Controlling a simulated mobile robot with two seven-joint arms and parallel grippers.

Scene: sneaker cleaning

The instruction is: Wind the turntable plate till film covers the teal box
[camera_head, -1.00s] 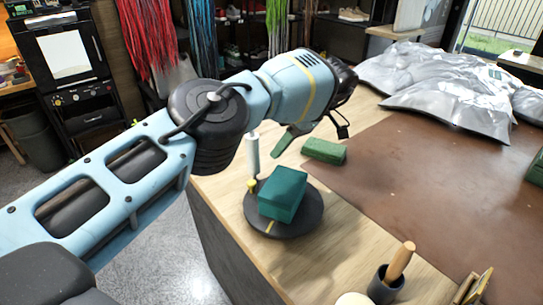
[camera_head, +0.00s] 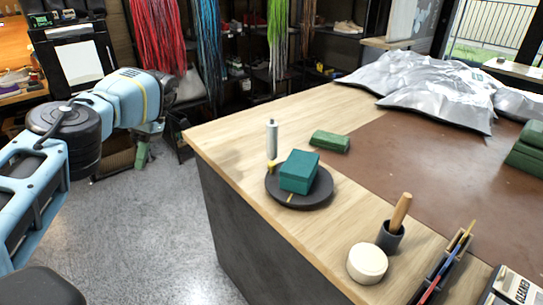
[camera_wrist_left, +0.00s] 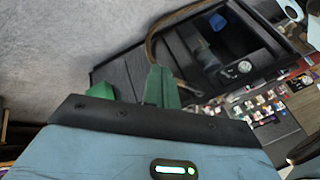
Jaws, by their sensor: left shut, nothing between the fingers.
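The teal box (camera_head: 298,172) sits on the round dark turntable plate (camera_head: 322,194) near the table's left edge. Its visible faces look plain teal; I cannot make out any clear film on them. A pale grey upright roll (camera_head: 271,138) stands behind the plate, with a small yellow piece (camera_head: 272,166) at the plate's back left rim. A yellow mark (camera_head: 290,198) shows on the plate's front. My left gripper (camera_head: 141,158) is shut and empty, off the table over the floor to the left, well apart from the plate. Its green fingers show in the left wrist view (camera_wrist_left: 155,88). My right gripper is out of view.
A green block (camera_head: 330,141) lies behind the plate by the brown mat (camera_head: 420,180). A cup with a wooden handle (camera_head: 390,238) and a round cream tub (camera_head: 367,263) stand in front right. Silver bags (camera_head: 430,85) lie at the back. Floor is free left of the table.

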